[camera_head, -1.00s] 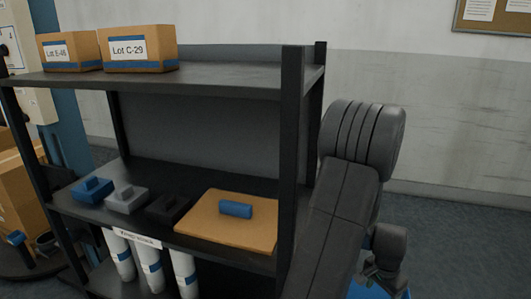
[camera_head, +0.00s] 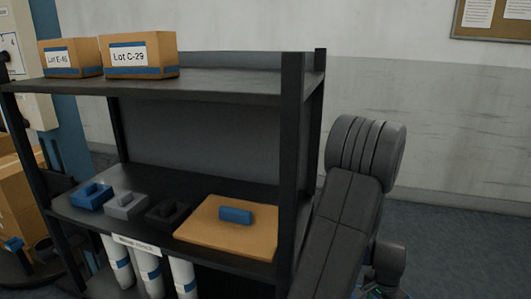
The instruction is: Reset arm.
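My arm stands at the right of the head view, just right of the shelf's front post, with its elbow raised. Its lower links run down to the bottom edge of the picture. My gripper's fingertips do not show, so I cannot see whether they are open or hold anything. The dark shelf unit (camera_head: 190,88) is left of my arm. The arm overlaps the shelf's right side in the picture; I cannot tell how wide the gap is.
The middle shelf holds a tan board (camera_head: 255,240) with a blue block (camera_head: 236,215), and blue (camera_head: 91,196), grey (camera_head: 124,206) and black (camera_head: 166,213) pieces. White rolls (camera_head: 149,272) stand below. Two cartons (camera_head: 138,54) sit on top. Floor (camera_head: 465,240) at right is clear.

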